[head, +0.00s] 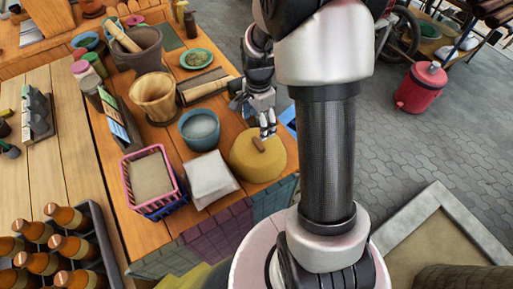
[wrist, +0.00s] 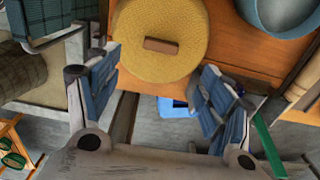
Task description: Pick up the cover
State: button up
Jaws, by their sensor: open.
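The cover (head: 268,165) is a round yellow woven lid with a small brown bar handle (head: 258,145) on top. It lies at the near right corner of the wooden table. My gripper (head: 267,128) is at the cover's far edge in the head view, apart from the handle as far as I can see. In the wrist view the cover (wrist: 160,22) is at the top middle, with its handle (wrist: 161,46) centred between and beyond my open fingers (wrist: 160,82). Nothing is between the fingers. What lies under the cover is hidden.
A wooden pot (head: 154,97) and a mortar (head: 137,52) stand further back. The table edge is just right of the cover.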

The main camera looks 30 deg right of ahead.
aim_at(258, 142)
notch_tip(258, 142, down, 11)
jog(key=b, duration=0.3)
jog(key=shift+w+d+b, duration=0.1)
jog(key=shift+w+b, duration=0.05)
jog(key=shift+b, duration=0.25)
jog(key=c, duration=1.6)
jog(key=shift+o, duration=0.2)
jog(key=shift+r, duration=0.15)
